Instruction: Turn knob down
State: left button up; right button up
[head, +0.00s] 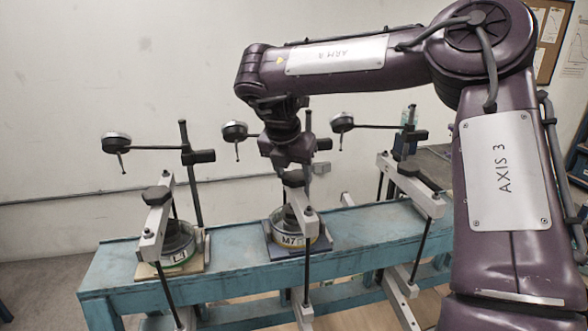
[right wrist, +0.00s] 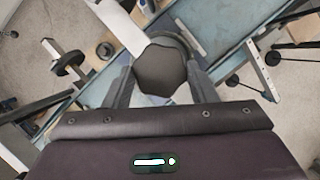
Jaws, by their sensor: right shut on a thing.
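A dark, lobed knob (right wrist: 160,72) sits between the two fingers of my right gripper (right wrist: 162,82) in the right wrist view, and the gripper is shut on it. In the head view my right gripper (head: 292,166) reaches down from above onto the knob (head: 293,179) of the middle lever frame. That frame's pale bar (head: 309,222) passes over a round metal pot (head: 291,239) marked M7. Much of the knob is hidden by the gripper in the head view. My left gripper is not in view.
A similar frame with a dark knob (head: 156,195) stands at left, another (head: 412,186) at right. Dial gauges on stands (head: 117,142) rise behind the blue bench (head: 225,272). My right arm covers the right side.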

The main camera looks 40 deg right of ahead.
jog(key=shift+w+m+p, duration=0.1)
jog(key=shift+m+p, duration=0.3)
jog(key=shift+m, duration=0.4)
jog(key=shift+g, duration=0.3)
jog(key=o, duration=1)
jog(key=shift+c, duration=0.2)
